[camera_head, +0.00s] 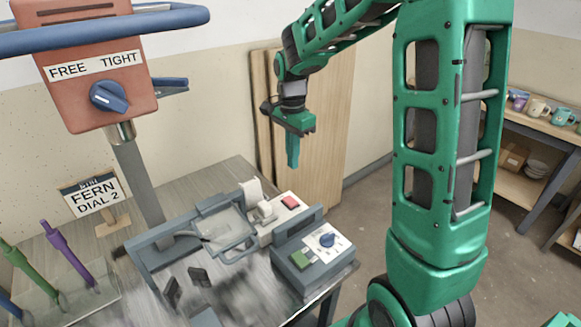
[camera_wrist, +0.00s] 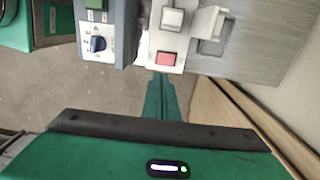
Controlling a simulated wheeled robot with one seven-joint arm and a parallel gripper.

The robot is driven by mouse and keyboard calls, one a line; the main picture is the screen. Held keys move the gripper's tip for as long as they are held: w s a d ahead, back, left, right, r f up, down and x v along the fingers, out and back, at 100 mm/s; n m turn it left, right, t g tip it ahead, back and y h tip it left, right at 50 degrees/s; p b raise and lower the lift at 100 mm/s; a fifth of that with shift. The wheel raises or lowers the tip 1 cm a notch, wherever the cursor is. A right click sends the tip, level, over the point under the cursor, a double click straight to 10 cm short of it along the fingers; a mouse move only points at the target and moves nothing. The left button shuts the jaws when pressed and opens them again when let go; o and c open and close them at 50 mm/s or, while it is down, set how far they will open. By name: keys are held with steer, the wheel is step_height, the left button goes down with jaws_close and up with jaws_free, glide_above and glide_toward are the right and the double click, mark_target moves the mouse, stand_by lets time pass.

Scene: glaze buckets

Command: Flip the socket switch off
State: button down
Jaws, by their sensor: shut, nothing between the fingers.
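The socket (camera_head: 268,233) is a pale plate on the grey bench, with a red rocker switch (camera_head: 290,202) at one end and a white plug (camera_head: 265,210) beside it. In the wrist view the red switch (camera_wrist: 168,59) lies just beyond my fingertips, with the white plug (camera_wrist: 172,20) above it. I cannot tell which way the rocker is tilted. My gripper (camera_head: 292,166) points down, shut and empty, above the far side of the bench and apart from the switch. Its green fingers (camera_wrist: 160,82) also show in the wrist view.
A grey control box (camera_head: 300,272) with a blue dial and green button stands beside the socket. A red FREE/TIGHT box (camera_head: 95,95) on a post and a FERN DIAL 2 sign (camera_head: 95,196) stand left. Wooden boards (camera_head: 325,140) lean behind my gripper.

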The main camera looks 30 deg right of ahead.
mark_target(291, 203)
stand_by(0.3)
steer(key=shift+a+r, duration=0.15)
steer(key=shift+a, duration=0.1)
steer(key=shift+s, duration=0.1)
step_height(291, 203, down, 14)
steer(key=shift+f, duration=0.1)
stand_by(0.6)
